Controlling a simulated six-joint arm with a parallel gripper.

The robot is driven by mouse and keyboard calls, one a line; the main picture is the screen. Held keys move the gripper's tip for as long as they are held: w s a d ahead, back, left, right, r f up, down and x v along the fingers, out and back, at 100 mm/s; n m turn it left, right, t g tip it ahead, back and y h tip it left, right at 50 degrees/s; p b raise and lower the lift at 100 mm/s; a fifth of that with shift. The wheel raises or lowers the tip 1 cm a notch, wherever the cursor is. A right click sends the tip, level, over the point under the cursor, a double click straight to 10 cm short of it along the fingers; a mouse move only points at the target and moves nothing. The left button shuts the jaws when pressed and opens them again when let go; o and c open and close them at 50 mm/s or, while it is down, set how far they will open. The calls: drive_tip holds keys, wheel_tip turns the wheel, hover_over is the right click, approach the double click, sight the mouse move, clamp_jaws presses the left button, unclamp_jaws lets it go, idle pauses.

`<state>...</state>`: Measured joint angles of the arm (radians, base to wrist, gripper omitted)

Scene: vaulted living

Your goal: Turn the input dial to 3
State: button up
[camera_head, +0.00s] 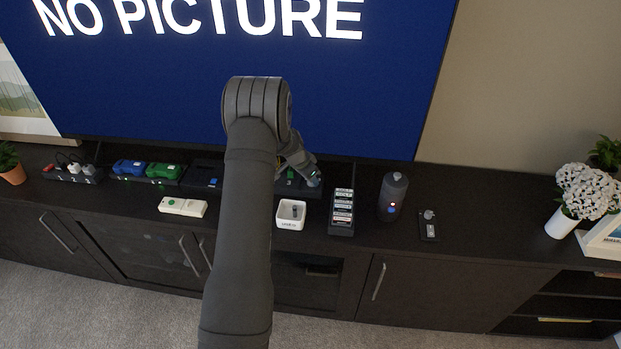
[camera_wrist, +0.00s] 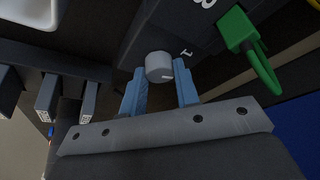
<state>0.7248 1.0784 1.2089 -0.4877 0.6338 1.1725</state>
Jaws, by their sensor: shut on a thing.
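The input dial (camera_wrist: 157,66) is a short pale grey knob on the face of a dark box (camera_wrist: 185,40) in the wrist view. A white "1" is printed beside it, and part of another character shows at the top edge. The dial has a small light mark near its lower right; I cannot tell which number it points to. My gripper (camera_wrist: 160,82) has its two blue fingers shut on the dial, one on each side. In the head view my gripper (camera_head: 312,179) is at the box below the TV, and my arm partly hides the box.
A green plug with a cable (camera_wrist: 242,34) is close beside the dial. On the cabinet stand a white bin (camera_head: 291,223), a rack of cases (camera_head: 341,210), a dark bottle-shaped device (camera_head: 393,196) and a white button box (camera_head: 183,207). The TV (camera_head: 380,90) rises behind.

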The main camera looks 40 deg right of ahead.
drive_tip(key=m, duration=0.2)
drive_tip(key=m+g, duration=0.1)
drive_tip(key=m, duration=0.1)
drive_tip(key=m+g, duration=0.1)
drive_tip(key=m, duration=0.1)
drive_tip(key=shift+w+d+y, duration=0.1)
drive_tip(key=shift+w+y, duration=0.15)
drive_tip(key=shift+y, duration=0.05)
drive_tip(key=m+g, duration=0.1)
drive_tip(key=m, duration=0.1)
drive_tip(key=m+y, duration=0.1)
drive_tip(key=m, duration=0.2)
drive_tip(key=shift+d+g, duration=0.1)
drive_tip(key=shift+g, duration=0.3)
drive_tip(key=shift+m, duration=0.4)
drive_tip(key=o, duration=0.7)
drive_tip(key=shift+y, duration=0.3)
drive_tip(key=v, duration=1.7)
drive_tip(key=shift+w+r, duration=0.2)
drive_tip(key=shift+w, duration=0.05)
